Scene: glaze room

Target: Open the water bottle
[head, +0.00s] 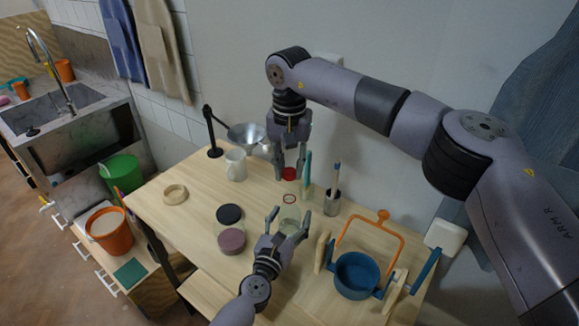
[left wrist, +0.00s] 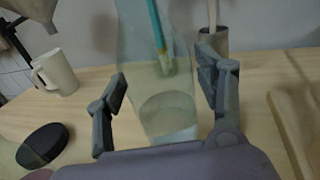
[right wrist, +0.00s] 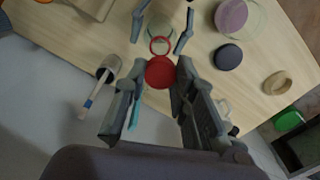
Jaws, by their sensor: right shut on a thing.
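The water bottle (head: 290,214) is clear and stands upright on the table, with a thin red ring at its open neck. It also shows in the left wrist view (left wrist: 165,112). My left gripper (head: 292,211) has its fingers spread on both sides of the bottle, with gaps visible in the left wrist view. My right gripper (head: 289,176) points down behind the bottle and is shut on the red cap (right wrist: 159,72). The cap is off the bottle, apart from the red ring at its neck (right wrist: 160,45).
A white mug (head: 235,164), a black lid (head: 229,214) and a pink-filled jar (head: 231,240) are left. A blue pot (head: 357,272) with an orange handle is at right.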

